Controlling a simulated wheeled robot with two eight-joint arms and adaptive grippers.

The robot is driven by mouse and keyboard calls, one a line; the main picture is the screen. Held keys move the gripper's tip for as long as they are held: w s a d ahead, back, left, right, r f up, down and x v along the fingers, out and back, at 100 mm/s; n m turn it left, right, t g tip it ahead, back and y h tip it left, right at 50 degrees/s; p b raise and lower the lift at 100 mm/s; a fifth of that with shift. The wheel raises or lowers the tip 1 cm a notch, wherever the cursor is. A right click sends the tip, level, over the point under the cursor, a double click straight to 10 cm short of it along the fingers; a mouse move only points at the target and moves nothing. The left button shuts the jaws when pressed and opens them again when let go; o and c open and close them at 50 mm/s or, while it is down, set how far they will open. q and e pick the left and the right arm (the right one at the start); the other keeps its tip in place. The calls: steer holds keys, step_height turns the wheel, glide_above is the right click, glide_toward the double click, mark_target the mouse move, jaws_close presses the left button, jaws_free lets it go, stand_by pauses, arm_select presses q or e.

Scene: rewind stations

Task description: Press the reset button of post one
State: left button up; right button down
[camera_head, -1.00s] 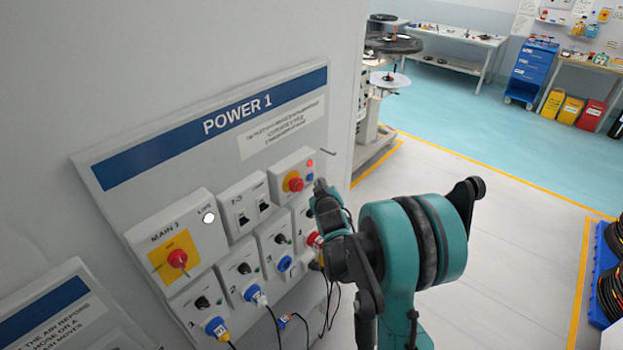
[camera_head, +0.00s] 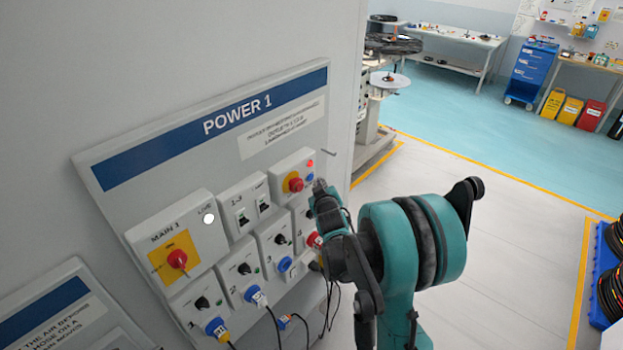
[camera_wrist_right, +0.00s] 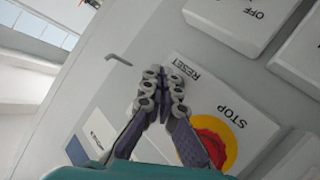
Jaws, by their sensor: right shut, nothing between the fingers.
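The panel marked POWER 1 (camera_head: 120,165) carries a white stop box (camera_head: 283,163) at its upper right. The box has a red stop knob (camera_head: 295,184) on yellow and a small red light (camera_head: 311,163). In the right wrist view the stop knob (camera_wrist_right: 215,145) lies right of my fingers, and the RESET lettering (camera_wrist_right: 187,69) shows beside the fingertips. The reset button itself is hidden behind my right gripper (camera_head: 319,187). That gripper, also in the right wrist view (camera_wrist_right: 165,75), is shut and empty, its tips at the box; contact cannot be told. My left gripper is out of view.
A main switch (camera_head: 177,259), breakers (camera_head: 243,216) and several plugged sockets (camera_head: 255,294) with hanging cables sit left of and below the stop box. A thin hook (camera_head: 328,153) sticks out at the panel's right edge. Open floor lies to the right.

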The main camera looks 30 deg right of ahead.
steer(key=shift+w+a, duration=0.1)
steer(key=shift+w, duration=0.1)
stand_by(0.4)
steer(key=shift+w+a, duration=0.1)
steer(key=shift+w, duration=0.15)
steer(key=shift+w+a+b, duration=0.15)
steer(key=shift+w+b, duration=0.2)
stand_by(0.6)
steer(key=shift+s, duration=0.1)
steer(key=shift+s+d, duration=0.3)
steer(key=shift+s, duration=0.4)
steer(key=shift+d, duration=0.1)
steer(key=shift+s+d+b, duration=0.15)
steer(key=shift+s+d, duration=0.15)
steer(key=shift+s, duration=0.45)
steer(key=shift+s+d+b, duration=0.2)
steer(key=shift+s+d, duration=0.1)
steer(key=shift+s, duration=0.5)
steer(key=shift+s+d+b, duration=0.15)
steer(key=shift+s+d, duration=0.15)
steer(key=shift+s, duration=0.45)
